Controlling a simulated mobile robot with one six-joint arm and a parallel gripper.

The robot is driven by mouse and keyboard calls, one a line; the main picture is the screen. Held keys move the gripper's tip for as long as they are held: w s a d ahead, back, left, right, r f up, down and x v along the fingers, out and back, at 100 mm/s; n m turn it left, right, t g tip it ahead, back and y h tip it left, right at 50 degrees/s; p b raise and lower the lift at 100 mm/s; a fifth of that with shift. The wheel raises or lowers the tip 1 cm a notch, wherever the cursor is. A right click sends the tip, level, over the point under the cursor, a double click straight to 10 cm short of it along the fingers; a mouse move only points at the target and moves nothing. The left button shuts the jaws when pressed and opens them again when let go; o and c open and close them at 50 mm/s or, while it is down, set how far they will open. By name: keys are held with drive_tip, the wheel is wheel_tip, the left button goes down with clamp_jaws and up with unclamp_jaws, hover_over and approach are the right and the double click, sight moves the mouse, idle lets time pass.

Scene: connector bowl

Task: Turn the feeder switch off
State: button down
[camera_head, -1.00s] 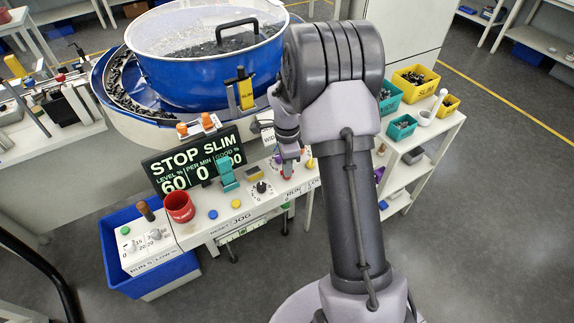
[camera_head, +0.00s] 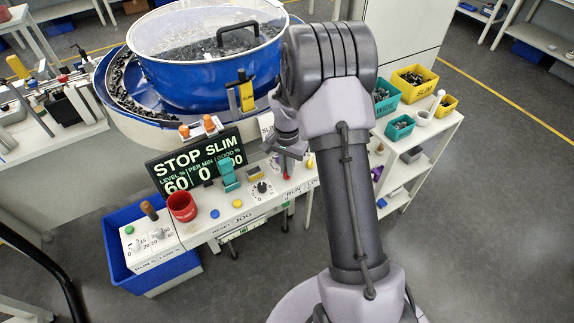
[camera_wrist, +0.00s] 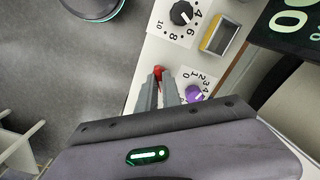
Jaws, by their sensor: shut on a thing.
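A red switch lever (camera_wrist: 159,72) stands on the white control panel (camera_wrist: 150,55), beside a purple knob (camera_wrist: 194,92) with a numbered scale. My gripper (camera_wrist: 160,88) is shut on this red lever in the wrist view, with the red tip showing between the fingertips. In the head view my gripper (camera_head: 288,160) is at the right part of the panel, and the arm hides part of it. The red lever (camera_head: 286,174) shows just below the fingers. The dark display (camera_head: 198,160) reads STOP, SLIM, 60 and 0.
A black dial (camera_wrist: 181,13) and a yellow-grey rocker (camera_wrist: 219,37) are close by. A teal lever (camera_head: 228,176) and a red cup (camera_head: 182,206) stand left on the panel. The blue bowl feeder (camera_head: 205,75) is behind. Shelves with bins (camera_head: 415,78) are right.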

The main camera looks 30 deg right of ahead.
drive_tip(key=shift+n, duration=1)
drive_tip(key=c, duration=1.5)
unclamp_jaws()
drive_tip(key=shift+r, duration=0.1)
wheel_tip(320, 180, up, 17)
drive_tip(key=p, duration=0.5)
drive_tip(key=shift+r, duration=0.15)
